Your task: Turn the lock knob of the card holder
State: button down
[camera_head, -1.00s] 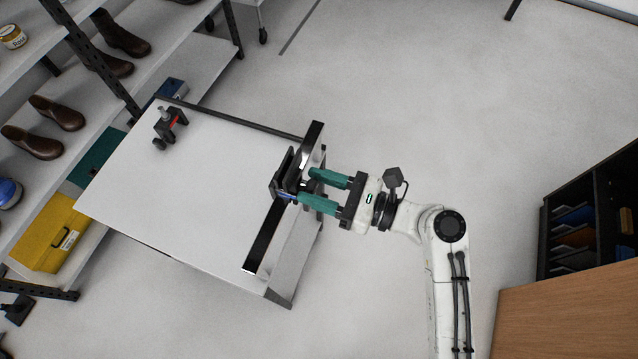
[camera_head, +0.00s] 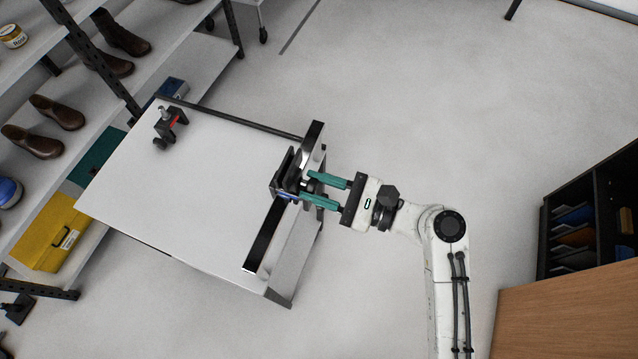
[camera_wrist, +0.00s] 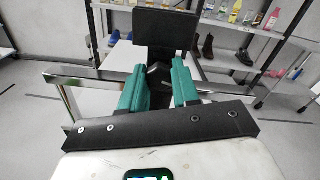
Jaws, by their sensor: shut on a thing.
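The card holder (camera_head: 282,172) is a black bracket with upright plates, mounted on a shiny metal rail along the right end of the white table. In the wrist view its dark square plate (camera_wrist: 167,28) stands upright straight ahead. The lock knob (camera_head: 304,186) is a small dark part on the holder's right side, mostly hidden by my fingers. My gripper (camera_head: 309,187) has two teal fingers pointing left, shut on the knob from either side. In the wrist view the fingers (camera_wrist: 160,88) flank a dark part below the plate.
The metal rail (camera_head: 265,235) runs past both sides of the holder, close to my fingers. A black clamp (camera_head: 170,125) with a red part sits at the table's far corner. The white tabletop (camera_head: 190,185) is otherwise bare. Shelves with boots stand at left; open floor lies behind.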

jog(key=shift+n, duration=0.3)
jog(key=c, duration=0.8)
grip_release()
jog(key=b+v, duration=0.1)
jog(key=v, duration=0.9)
jog(key=shift+s+d+b, duration=0.25)
jog(key=shift+d+b, duration=0.1)
jog(key=shift+b, duration=0.05)
